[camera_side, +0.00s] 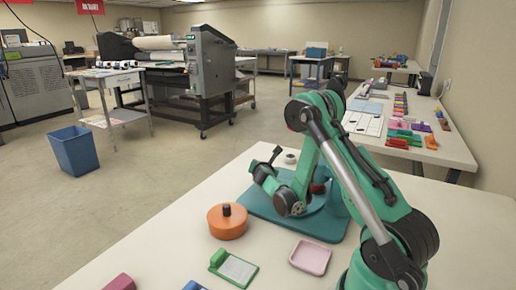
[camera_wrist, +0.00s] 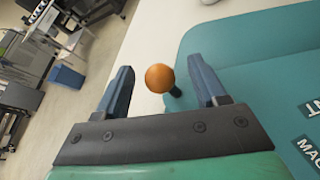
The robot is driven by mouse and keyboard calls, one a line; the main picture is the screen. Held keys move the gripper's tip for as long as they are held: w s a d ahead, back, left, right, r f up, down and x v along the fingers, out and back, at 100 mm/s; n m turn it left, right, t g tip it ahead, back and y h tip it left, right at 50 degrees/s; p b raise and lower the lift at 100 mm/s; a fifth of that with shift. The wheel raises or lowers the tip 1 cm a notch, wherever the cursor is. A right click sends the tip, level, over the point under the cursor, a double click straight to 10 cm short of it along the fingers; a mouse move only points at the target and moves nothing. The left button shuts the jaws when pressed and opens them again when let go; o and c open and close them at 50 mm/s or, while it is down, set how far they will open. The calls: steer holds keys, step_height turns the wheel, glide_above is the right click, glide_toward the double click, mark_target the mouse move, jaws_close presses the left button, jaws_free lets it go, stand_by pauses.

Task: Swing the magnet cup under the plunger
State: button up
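My gripper (camera_side: 266,168) is low over the far left part of a teal base plate (camera_side: 262,208) in the side view. In the wrist view its two blue fingers (camera_wrist: 168,88) stand wide apart. A round orange knob (camera_wrist: 159,78) with a dark stem shows between them, with no visible contact. The teal plate (camera_wrist: 240,50) lies right of it, with white lettering partly cut off. A dark red round part (camera_side: 318,187) shows on the plate behind my arm. I cannot tell which part is the magnet cup or the plunger; my arm hides much of the plate.
An orange disc with a black post (camera_side: 228,222) stands left of the plate. A green-framed card (camera_side: 236,268), a pink tray (camera_side: 310,257) and a maroon block (camera_side: 121,283) lie at the front. A small white round item (camera_side: 290,157) sits at the back.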

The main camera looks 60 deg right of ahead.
steer(key=shift+r, duration=0.1)
step_height(320, 180, up, 20)
stand_by(0.8)
steer(key=shift+w+f+m+g+y, duration=0.1)
steer(key=shift+f+m+g+y, duration=1.1)
steer(key=shift+f+m, duration=2)
steer(key=shift+w+f+m+g+y, duration=0.15)
steer(key=shift+f+m+g+y, duration=1.05)
steer(key=shift+f+m, duration=1.95)
steer(key=shift+w+f+m+g+y, duration=0.1)
steer(key=shift+f+m+g+y, duration=1.05)
steer(key=shift+f+m, duration=2.05)
steer(key=shift+f+t+y, duration=0.1)
steer(key=shift+t+y, duration=0.25)
jaws_close()
